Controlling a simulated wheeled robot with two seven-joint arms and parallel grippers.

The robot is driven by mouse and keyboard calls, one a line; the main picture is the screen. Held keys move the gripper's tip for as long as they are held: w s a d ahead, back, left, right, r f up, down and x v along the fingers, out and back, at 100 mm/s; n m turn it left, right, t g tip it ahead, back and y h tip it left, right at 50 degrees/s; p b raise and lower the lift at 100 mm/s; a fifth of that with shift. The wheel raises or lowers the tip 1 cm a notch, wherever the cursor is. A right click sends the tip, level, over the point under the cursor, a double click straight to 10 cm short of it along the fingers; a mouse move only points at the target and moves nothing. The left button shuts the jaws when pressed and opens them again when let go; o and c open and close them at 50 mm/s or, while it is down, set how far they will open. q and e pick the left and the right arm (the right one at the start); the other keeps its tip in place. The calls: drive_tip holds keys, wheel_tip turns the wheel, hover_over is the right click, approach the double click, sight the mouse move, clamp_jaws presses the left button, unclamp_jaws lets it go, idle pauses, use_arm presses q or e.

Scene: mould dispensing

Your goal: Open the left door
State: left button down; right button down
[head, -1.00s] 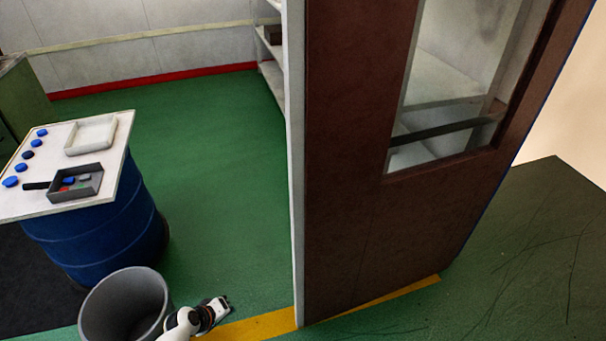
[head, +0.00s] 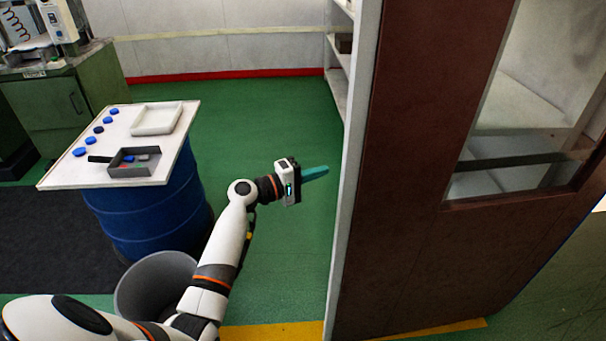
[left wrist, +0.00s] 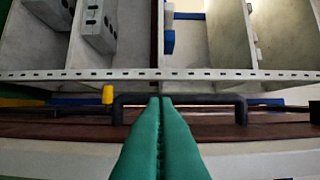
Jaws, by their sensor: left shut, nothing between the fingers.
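A tall brown door panel (head: 425,170) with a window fills the right of the head view, bounded on its left by a pale upright (head: 350,170). In the left wrist view a black bar handle (left wrist: 205,99) runs across a brown strip (left wrist: 60,128). My left gripper (head: 327,170) reaches in from the left with green fingers pressed together, empty, pointing at the pale upright. In the wrist view its fingertips (left wrist: 160,98) overlap the handle's bar; I cannot tell whether they touch it. The handle is not visible in the head view. My right gripper is not in view.
Shelves (left wrist: 210,35) with grey blocks (left wrist: 95,22) lie beyond the handle. A white-topped table (head: 60,178) on a blue drum (head: 155,215) carries trays and several blue pieces. A grey bin (head: 150,285) stands beside my left arm. Green floor (head: 270,130) is clear behind the gripper.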

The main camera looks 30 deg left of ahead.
use_arm(q)
drive_tip(key=d+p, duration=0.1)
drive_tip(key=d, duration=0.1)
drive_tip(key=d+p, duration=0.2)
drive_tip(key=shift+s, duration=0.4)
